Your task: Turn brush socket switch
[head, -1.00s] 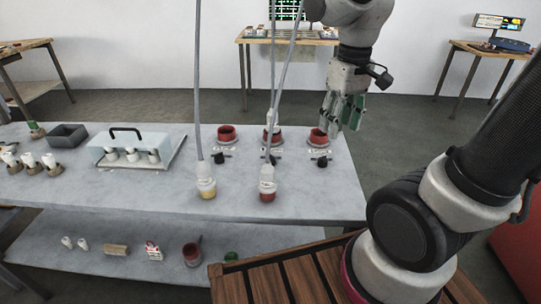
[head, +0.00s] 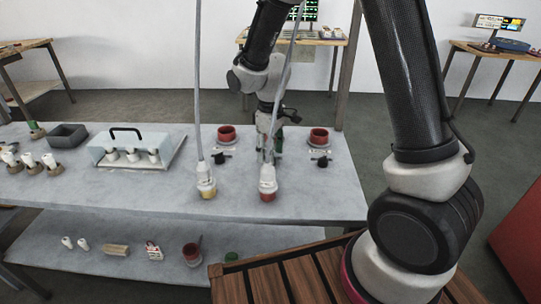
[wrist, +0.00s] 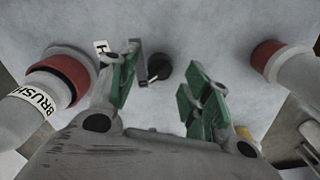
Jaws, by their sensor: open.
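In the wrist view a round black switch knob (wrist: 158,68) lies between and just beyond my gripper's green fingertips (wrist: 165,85). The fingers are open with nothing held; whether they touch the knob is unclear. A white cylinder labelled BRUSH (wrist: 35,100) with a red ring stands at the left. In the head view my gripper (head: 270,150) points down at the middle socket position and hides that socket and its switch. The left switch (head: 220,158) and right switch (head: 322,161) show in front of their red sockets, left (head: 226,134) and right (head: 319,137).
Two corded plugs, yellow-tipped (head: 206,185) and red-tipped (head: 267,182), stand near the front of the grey table (head: 330,196). A clear-covered box with a black handle (head: 125,147) and a dark tray (head: 68,135) are at the left. The table's right end is mostly clear.

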